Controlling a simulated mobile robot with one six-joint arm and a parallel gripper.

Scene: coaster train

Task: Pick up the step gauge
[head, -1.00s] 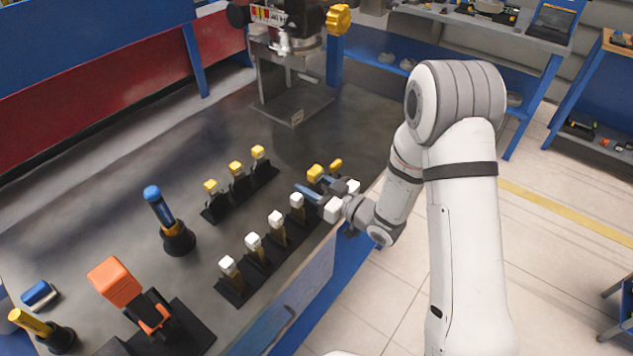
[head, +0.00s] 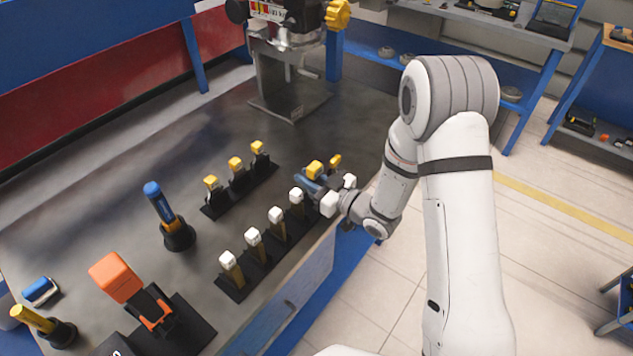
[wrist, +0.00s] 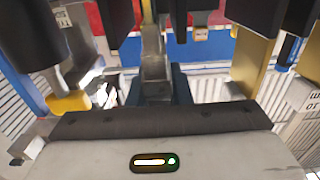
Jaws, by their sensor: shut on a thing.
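My gripper (head: 314,186) is low over the workbench at the right end of the rows of upright tools. In the wrist view my gripper (wrist: 156,90) has its dark blue fingers shut on a narrow grey metal piece, which I take to be the step gauge (wrist: 154,68). Its far end runs up out of the picture. In the head view, a yellow-topped piece (head: 315,169) stands right at the fingers, and a smaller yellow-topped one (head: 335,160) is just behind. The fingers and wrist hide their lower parts, so I cannot tell whether the held piece still touches its stand.
A row of white-topped tools (head: 254,237) stands close by at the front left, and yellow-topped ones (head: 236,164) stand behind. A blue-handled tool (head: 162,205) and an orange-headed one (head: 116,277) are farther left. A drill-press-like machine (head: 288,85) stands at the back.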

